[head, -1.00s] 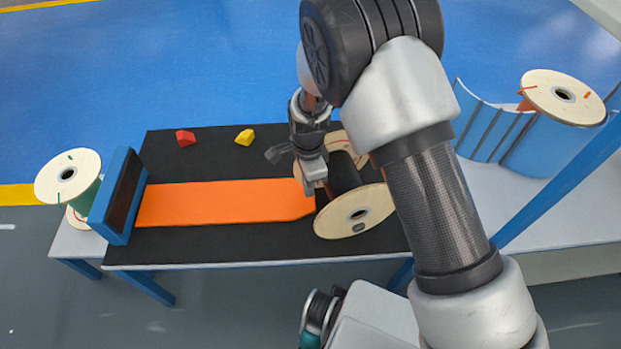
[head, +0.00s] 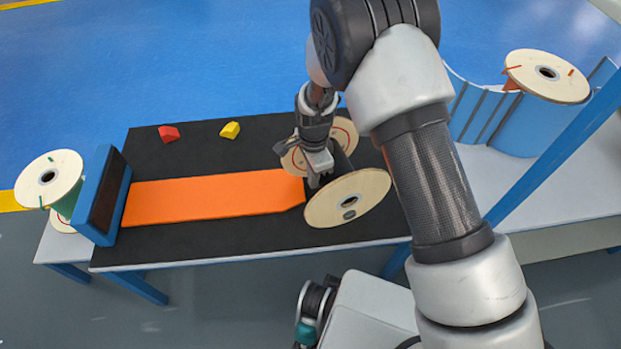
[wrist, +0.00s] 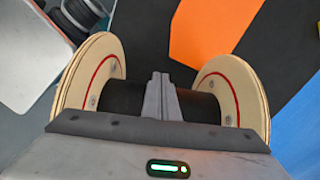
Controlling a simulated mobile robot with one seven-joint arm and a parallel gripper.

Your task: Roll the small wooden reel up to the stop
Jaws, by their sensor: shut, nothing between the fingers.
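The small wooden reel (head: 347,199) lies on its side on the black mat, at the right end of the orange strip (head: 215,196). It has two pale wooden flanges and a dark core. My gripper (head: 318,176) is shut and empty, between the two flanges at the core. In the wrist view the closed fingers (wrist: 160,95) overlap the dark core (wrist: 200,106) between the flanges; I cannot tell whether they touch it. The stop, a blue block with a dark face (head: 103,196), stands at the left end of the orange strip.
A red block (head: 169,133) and a yellow block (head: 230,130) lie on the black mat (head: 180,160) behind the strip. A reel with green cable (head: 50,180) stands left of the stop. A large reel (head: 547,75) sits at the right. The orange strip is clear.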

